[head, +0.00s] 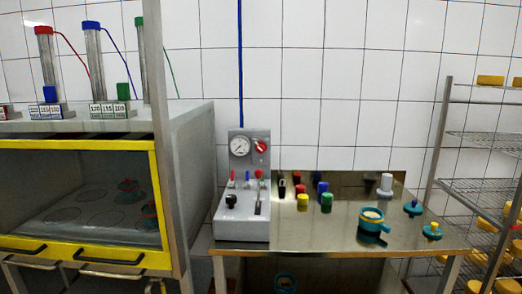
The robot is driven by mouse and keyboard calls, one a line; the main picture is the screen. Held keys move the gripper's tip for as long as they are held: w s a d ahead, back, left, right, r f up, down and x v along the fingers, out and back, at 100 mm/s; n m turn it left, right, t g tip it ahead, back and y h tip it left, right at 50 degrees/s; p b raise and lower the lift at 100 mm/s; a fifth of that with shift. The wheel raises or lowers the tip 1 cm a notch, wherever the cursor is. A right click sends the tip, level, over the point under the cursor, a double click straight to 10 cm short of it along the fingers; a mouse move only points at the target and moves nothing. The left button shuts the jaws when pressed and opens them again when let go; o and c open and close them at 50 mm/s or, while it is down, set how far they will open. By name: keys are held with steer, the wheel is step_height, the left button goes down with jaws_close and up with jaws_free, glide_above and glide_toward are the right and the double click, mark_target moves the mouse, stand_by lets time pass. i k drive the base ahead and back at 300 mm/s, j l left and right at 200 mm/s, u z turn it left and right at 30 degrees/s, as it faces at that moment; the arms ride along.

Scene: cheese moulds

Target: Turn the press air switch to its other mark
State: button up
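The grey control box (241,229) stands at the left end of the steel table. Its upright panel carries a round white gauge (239,146) and a red knob (261,146) beside it. Below are small levers with red (232,175), blue (247,175) and red (260,173) tops. A black knob (231,200) and a dark slotted lever (258,207) are on the sloping face. No label shows which one is the press air switch, and the marks are too small to read. My gripper is not in view.
The steel table (330,240) holds several coloured small parts, a teal mould (372,222) and a white piece (386,183). A yellow-framed cabinet (80,145) with a grey post stands left. A wire rack (490,185) with cheeses stands right. The table front is mostly clear.

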mark_target(261, 147)
steer(key=i+j, duration=1.25)
steer(key=j, duration=0.25)
